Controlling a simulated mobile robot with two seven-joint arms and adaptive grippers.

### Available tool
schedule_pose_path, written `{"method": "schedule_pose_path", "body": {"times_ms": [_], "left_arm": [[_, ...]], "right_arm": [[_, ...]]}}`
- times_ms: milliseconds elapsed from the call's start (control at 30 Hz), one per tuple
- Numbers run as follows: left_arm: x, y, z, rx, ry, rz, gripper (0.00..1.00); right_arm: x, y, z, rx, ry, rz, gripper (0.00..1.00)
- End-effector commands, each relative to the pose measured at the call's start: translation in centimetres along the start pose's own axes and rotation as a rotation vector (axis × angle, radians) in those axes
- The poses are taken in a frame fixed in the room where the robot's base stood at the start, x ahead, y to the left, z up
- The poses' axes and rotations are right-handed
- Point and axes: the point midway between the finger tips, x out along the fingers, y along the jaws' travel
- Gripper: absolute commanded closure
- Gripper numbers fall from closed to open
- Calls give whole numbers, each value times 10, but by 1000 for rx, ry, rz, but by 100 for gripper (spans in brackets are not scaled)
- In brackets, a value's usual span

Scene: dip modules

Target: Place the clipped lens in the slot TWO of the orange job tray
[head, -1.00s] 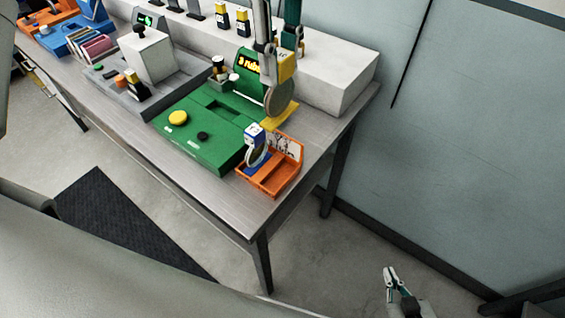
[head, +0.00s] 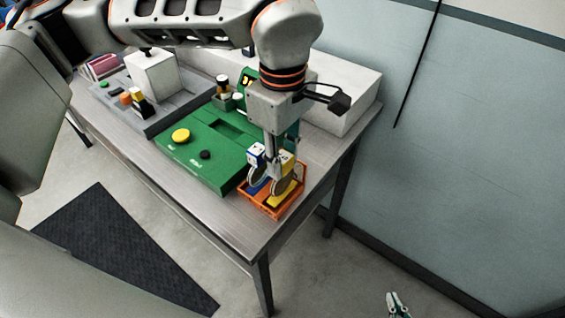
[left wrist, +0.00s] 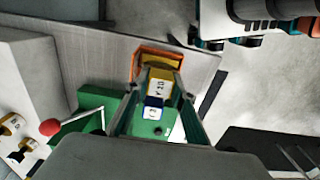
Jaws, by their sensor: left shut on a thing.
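My left gripper (head: 273,143) points straight down over the orange job tray (head: 272,213) and is shut on the clipped lens. This lens has a yellow-and-white block (head: 288,161), a round disc and a yellow piece low down. It is upright, its lower part within the tray's right part; whether it touches the floor is unclear. A second lens with a blue-and-white block (head: 256,152) stands beside it in the tray's left part. In the left wrist view the yellow block (left wrist: 158,88) lies between my fingers, near the orange tray (left wrist: 150,51). Slot labels are unreadable. My right gripper (head: 396,302) is low, away from the table.
A green device (head: 205,160) with yellow and black buttons adjoins the tray. A grey device with a white box (head: 153,75) stands further left. A long white block (head: 335,90) runs along the back. The table's front edge is close to the tray.

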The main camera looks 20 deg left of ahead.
Motion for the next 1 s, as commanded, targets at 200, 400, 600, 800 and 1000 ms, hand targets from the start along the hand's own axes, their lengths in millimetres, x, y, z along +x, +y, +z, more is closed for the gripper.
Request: {"method": "schedule_pose_path", "body": {"times_ms": [200, 400, 600, 800, 1000], "left_arm": [[18, 0, 0, 1, 0, 1, 100], [18, 0, 0, 1, 0, 1, 100], [20, 0, 0, 0, 0, 0, 59], [20, 0, 0, 0, 0, 1, 59], [16, 0, 0, 0, 0, 1, 59]], "right_arm": [[0, 0, -1, -1, 2, 0, 100], [0, 0, -1, -1, 2, 1, 100], [1, 0, 1, 0, 1, 0, 100], [1, 0, 1, 0, 1, 1, 100], [-1, 1, -2, -1, 2, 1, 100]]}}
